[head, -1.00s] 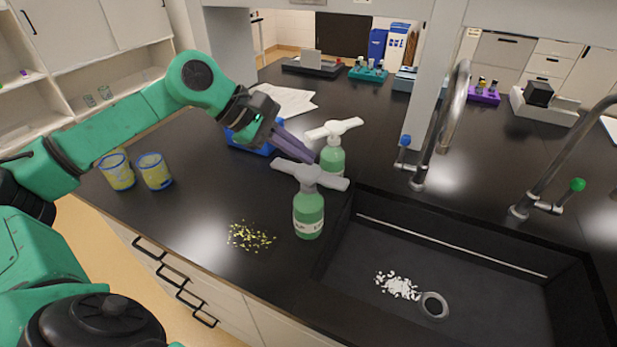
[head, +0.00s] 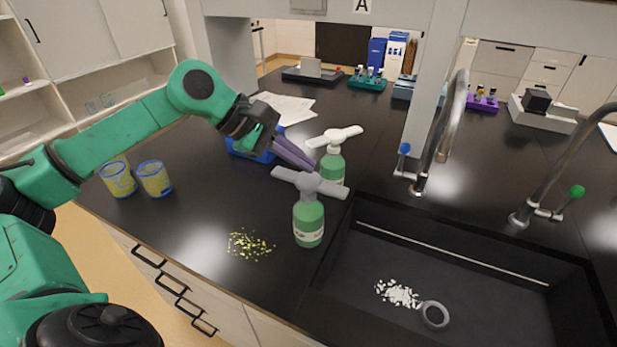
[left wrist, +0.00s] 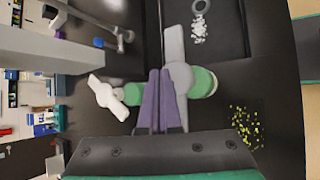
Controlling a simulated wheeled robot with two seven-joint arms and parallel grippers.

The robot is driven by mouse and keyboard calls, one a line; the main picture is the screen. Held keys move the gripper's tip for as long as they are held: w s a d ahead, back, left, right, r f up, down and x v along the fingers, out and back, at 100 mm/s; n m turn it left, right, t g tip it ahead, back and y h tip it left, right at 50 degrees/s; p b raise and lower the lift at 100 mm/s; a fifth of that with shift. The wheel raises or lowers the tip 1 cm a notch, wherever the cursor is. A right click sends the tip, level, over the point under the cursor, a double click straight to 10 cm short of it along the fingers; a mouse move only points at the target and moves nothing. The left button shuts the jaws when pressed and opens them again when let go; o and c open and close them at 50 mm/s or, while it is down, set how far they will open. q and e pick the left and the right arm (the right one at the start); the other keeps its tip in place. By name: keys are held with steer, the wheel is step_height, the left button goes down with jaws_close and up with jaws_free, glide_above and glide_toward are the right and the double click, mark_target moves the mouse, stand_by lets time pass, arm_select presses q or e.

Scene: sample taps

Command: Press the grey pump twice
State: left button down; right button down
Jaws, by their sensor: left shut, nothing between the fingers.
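The grey pump (head: 309,183) is a wide grey T-shaped head on a green bottle (head: 308,222) with a pale label, upright on the black counter left of the sink. A similar green bottle with a white pump (head: 334,137) stands just behind it. My left gripper (head: 312,164) is shut and empty, its purple fingers together and slanting down behind the grey pump, beside the white-pump bottle. In the left wrist view the closed fingers (left wrist: 161,76) appear between the white pump (left wrist: 105,97) and the grey pump (left wrist: 176,75). Contact cannot be told. My right gripper is out of view.
A black sink (head: 480,290) with white bits and a grey ring lies to the right, under taps with blue and green knobs. Yellow bits (head: 250,244) lie left of the bottles. Two yellow-and-blue beakers (head: 154,178) and a blue tray (head: 245,146) stand further left.

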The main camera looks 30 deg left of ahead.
mark_target(302, 178)
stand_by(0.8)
arm_select(q)
steer(key=shift+f+b, duration=0.4)
steer(key=shift+b, duration=0.15)
steer(key=shift+f+b, duration=0.95)
steer(key=shift+b, duration=0.05)
stand_by(0.7)
steer(key=shift+s, duration=0.1)
steer(key=shift+r+p, duration=1.2)
steer(key=shift+r, duration=0.1)
step_height(302, 178, up, 5)
steer(key=p, duration=0.4)
stand_by(0.3)
